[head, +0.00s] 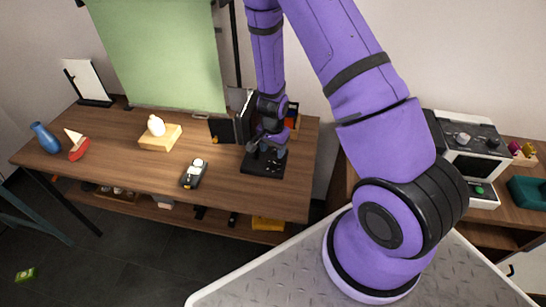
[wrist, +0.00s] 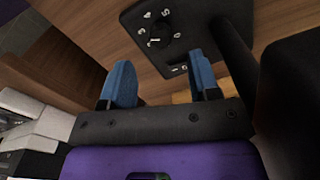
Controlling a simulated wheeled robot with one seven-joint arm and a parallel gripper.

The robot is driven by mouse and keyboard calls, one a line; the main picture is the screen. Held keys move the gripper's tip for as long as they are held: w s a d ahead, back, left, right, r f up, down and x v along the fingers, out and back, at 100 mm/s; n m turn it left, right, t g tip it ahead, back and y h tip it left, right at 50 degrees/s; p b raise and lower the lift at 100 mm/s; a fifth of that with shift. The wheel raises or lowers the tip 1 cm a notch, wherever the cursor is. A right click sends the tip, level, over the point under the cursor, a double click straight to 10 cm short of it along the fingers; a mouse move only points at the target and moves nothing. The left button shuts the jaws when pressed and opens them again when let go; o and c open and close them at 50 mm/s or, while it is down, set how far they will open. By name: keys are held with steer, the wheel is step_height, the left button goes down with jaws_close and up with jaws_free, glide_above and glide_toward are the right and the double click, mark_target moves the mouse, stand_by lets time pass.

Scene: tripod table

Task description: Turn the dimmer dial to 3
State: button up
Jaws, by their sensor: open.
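The dimmer is a black panel (head: 262,168) on the wooden table, below my gripper in the head view. In the wrist view, the black panel (wrist: 222,32) fills the upper part, with a dark round dial (wrist: 160,36) and small white numerals around its left side. A white mark shows near the dial's lower left, but I cannot tell which number it points at. My gripper (wrist: 160,62) is open, with its two blue fingers apart and nothing between them. The dial lies beyond the fingertips. In the head view, my gripper (head: 268,146) partly hides the panel.
Black book-like objects (head: 222,130) stand close behind and left of the panel. The tabletop (head: 225,192) between the device and panel is clear.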

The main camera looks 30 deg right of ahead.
mark_target(273, 162)
steer(key=shift+r, duration=2.3)
steer(key=shift+s, duration=0.1)
